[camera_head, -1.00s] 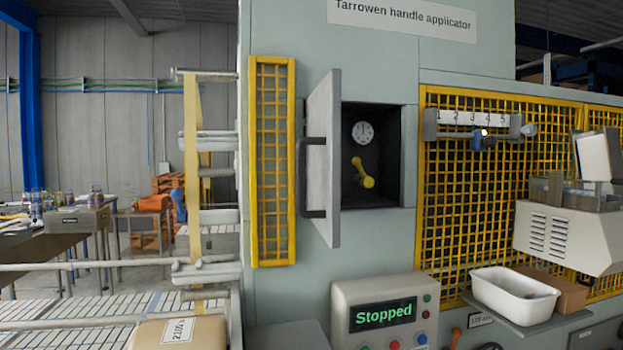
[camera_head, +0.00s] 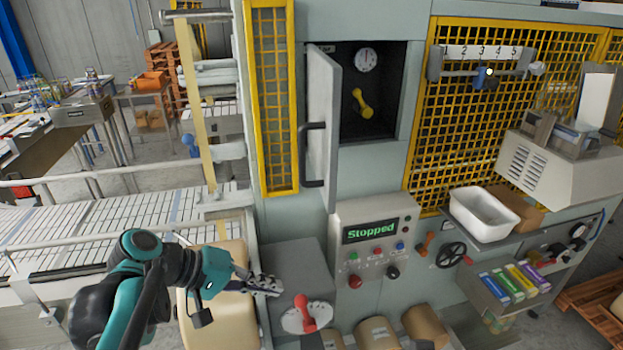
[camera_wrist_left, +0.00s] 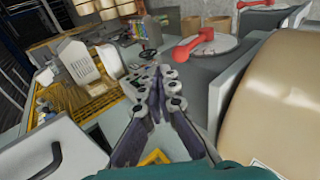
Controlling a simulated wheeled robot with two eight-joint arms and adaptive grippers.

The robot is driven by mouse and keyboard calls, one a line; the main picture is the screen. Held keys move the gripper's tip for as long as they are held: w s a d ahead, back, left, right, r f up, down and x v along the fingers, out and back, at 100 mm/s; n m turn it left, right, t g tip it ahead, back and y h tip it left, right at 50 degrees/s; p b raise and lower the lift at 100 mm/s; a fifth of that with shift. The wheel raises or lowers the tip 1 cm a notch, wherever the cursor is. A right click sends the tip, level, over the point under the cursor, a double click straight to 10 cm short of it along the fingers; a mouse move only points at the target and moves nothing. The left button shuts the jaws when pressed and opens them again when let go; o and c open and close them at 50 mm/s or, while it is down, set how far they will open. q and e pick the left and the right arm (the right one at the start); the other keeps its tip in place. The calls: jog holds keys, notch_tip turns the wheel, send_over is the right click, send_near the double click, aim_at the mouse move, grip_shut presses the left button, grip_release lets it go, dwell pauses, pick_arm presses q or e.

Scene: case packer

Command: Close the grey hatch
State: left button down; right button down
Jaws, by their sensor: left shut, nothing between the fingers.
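The grey hatch (camera_head: 322,130) stands open, swung out on its left-hand hinge side from a dark square opening in the machine. Its dark bar handle (camera_head: 308,155) is on the outer face. Inside the opening are a round gauge (camera_head: 366,60) and a yellow handle (camera_head: 361,103). My right gripper is not in view.
The control panel reading "Stopped" (camera_head: 375,240) sits below the opening. A red-handled disc (camera_head: 305,315) and several tan rolls (camera_head: 378,333) line the front. A white tray (camera_head: 484,215) is at right. A yellow mesh guard (camera_head: 272,100) stands left of the hatch.

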pick_arm(q)
jog(key=w+a+r+h, duration=0.2)
jog(key=w+r+h, duration=0.25)
jog(key=r, duration=0.45)
jog(key=m+g+h, duration=0.1)
jog(key=m+h, duration=0.1)
jog(key=h, duration=0.2)
send_near(328, 195)
jog(key=d+p, duration=0.1)
jog(key=d, duration=0.2)
jog(key=w+d+p, duration=0.1)
jog(key=d+p, duration=0.1)
jog(key=d, duration=0.1)
jog(key=shift+w+r, duration=0.15)
jog(key=shift+w+d, duration=0.1)
jog(key=shift+d, duration=0.25)
jog(key=shift+d, duration=0.1)
